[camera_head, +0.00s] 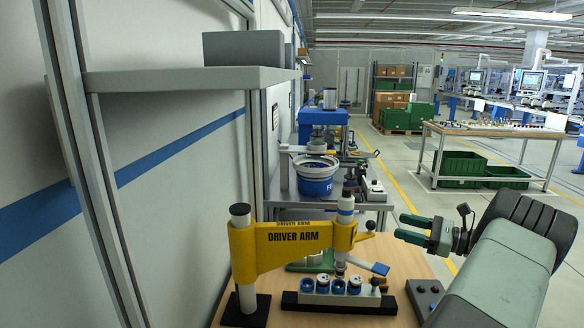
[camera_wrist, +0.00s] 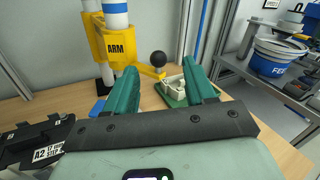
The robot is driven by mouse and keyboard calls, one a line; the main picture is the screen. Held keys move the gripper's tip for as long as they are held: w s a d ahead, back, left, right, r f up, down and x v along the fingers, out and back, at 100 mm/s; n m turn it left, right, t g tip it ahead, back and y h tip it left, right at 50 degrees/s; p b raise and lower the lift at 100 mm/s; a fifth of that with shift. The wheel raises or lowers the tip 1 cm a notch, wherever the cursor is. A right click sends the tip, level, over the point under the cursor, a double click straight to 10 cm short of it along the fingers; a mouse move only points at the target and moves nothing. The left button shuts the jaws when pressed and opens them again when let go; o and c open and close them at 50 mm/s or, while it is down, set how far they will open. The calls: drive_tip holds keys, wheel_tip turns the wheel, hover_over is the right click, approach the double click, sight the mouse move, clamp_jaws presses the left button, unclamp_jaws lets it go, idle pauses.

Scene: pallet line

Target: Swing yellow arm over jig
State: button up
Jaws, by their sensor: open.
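The jig (camera_head: 340,303), a dark base holding a row of blue and white round parts, lies on the wooden table. The spindle tip appears just above or behind this row; I cannot tell which. My gripper (camera_head: 400,227) is open and empty, right of the knob. In the wrist view the knob (camera_wrist: 158,58) shows between and beyond my open fingers, apart from them, with the yellow arm (camera_wrist: 115,42) behind.
A green tray with a grey part (camera_wrist: 180,88) sits beyond my right finger in the wrist view. A dark control box (camera_head: 424,297) stands right of the jig. A wall runs along the left.

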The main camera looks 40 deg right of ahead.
drive_tip(key=w+a+r+n+g+y, duration=0.1)
drive_tip(key=w+a+r+n, duration=0.1)
drive_tip(key=w+a+r, duration=0.2)
drive_tip(key=w+a+r+n+g+y, duration=0.1)
drive_tip(key=w+a+r+n, duration=0.1)
drive_tip(key=w+a+r, duration=0.2)
drive_tip(key=w+a+r+n+g+y, duration=0.1)
drive_tip(key=w+a+r, duration=0.3)
drive_tip(key=r, duration=0.4)
drive_tip(key=shift+w+a+r+n+g, duration=0.15)
drive_tip(key=shift+r+n+g, duration=0.15)
drive_tip(key=shift+n+g, duration=0.15)
drive_tip(key=a+r+n+g+h, duration=0.1)
drive_tip(key=a+n+g, duration=0.2)
drive_tip(key=a, duration=0.3)
drive_tip(key=a+r+n+g, duration=0.2)
drive_tip(key=a+n+g, duration=0.1)
drive_tip(key=a, duration=0.4)
drive_tip(key=s+a+r+n+g+h, duration=0.3)
drive_tip(key=s+a+n+g, duration=0.1)
drive_tip(key=a, duration=0.5)
drive_tip(key=shift+s+a+r+n, duration=0.2)
drive_tip(key=shift+s+n, duration=0.65)
drive_tip(key=shift+s, duration=0.4)
